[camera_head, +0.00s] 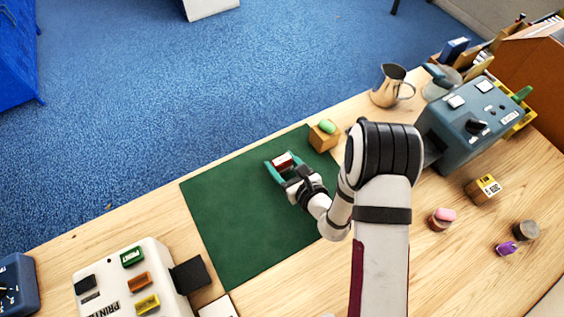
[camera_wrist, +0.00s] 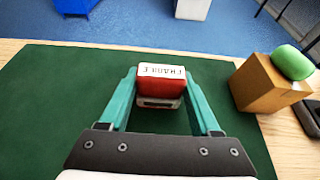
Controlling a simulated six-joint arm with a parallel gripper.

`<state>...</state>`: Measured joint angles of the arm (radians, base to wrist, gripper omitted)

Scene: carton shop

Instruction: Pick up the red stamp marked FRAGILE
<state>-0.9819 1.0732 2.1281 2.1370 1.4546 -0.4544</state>
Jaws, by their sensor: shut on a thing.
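The red stamp (camera_wrist: 158,88) has a white label with dark lettering on its top, too small to read with certainty. In the head view the red stamp (camera_head: 283,160) shows over the far part of the green mat (camera_head: 240,225). My gripper (camera_wrist: 160,80) has its teal fingers closed on the stamp's two sides, and the stamp sits between the fingertips. The gripper also shows in the head view (camera_head: 282,163). I cannot tell whether the stamp touches the mat or hangs just above it.
A cardboard box (camera_wrist: 262,84) with a green rounded thing (camera_wrist: 293,62) on it stands close to the right. A white printing unit (camera_head: 120,280) with several coloured stamps is at lower left. A metal jug (camera_head: 390,85) and a blue-grey machine (camera_head: 475,120) stand right. The mat's left part is clear.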

